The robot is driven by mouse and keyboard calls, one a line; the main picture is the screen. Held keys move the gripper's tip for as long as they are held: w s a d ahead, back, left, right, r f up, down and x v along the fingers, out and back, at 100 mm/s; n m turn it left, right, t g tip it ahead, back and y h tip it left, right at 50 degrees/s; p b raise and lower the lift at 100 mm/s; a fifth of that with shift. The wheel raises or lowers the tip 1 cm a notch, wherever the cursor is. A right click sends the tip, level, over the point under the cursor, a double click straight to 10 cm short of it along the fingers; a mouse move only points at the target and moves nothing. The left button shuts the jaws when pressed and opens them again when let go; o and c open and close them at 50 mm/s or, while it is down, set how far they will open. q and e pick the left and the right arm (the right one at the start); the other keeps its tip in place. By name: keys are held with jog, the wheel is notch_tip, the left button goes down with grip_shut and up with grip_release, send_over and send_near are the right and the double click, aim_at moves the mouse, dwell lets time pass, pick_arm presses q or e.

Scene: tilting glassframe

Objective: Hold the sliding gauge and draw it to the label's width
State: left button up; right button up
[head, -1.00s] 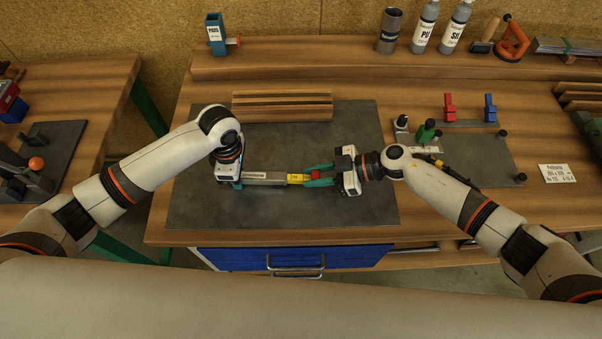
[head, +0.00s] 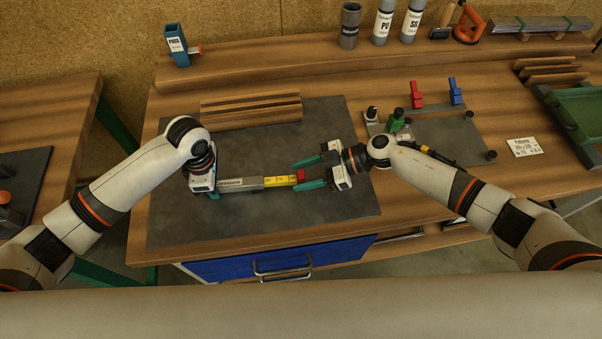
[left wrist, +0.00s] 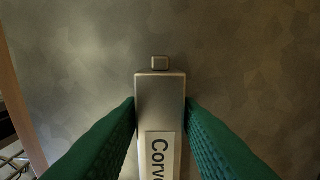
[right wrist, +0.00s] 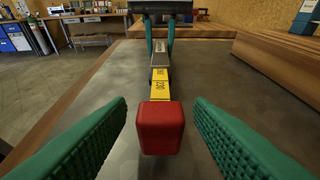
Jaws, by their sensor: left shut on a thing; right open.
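The sliding gauge is a grey metal body (head: 238,185) with a yellow marked slide (head: 280,180) and a red end block (head: 301,175). It lies along the dark mat. My left gripper (left wrist: 160,122) is shut on the gauge's grey body near its left end. My right gripper (head: 312,172) is open at the other end. In the right wrist view the red block (right wrist: 160,128) sits between the green fingers (right wrist: 160,125), apart from both. The yellow slide (right wrist: 160,90) shows numbers, partly too small to read. The white label (head: 524,147) lies on the bench at the right; its print is blurred.
Wooden strips (head: 250,107) lie at the mat's back edge. A fixture plate (head: 450,140) with red and blue clamps stands to the right. Bottles (head: 383,22) stand on the back shelf. The dark mat (head: 260,225) is clear in front of the gauge.

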jog(key=v, duration=1.1)
jog(key=shift+d, duration=0.1)
pick_arm(q)
jog(key=o, duration=1.2)
jog(key=shift+r, duration=0.1)
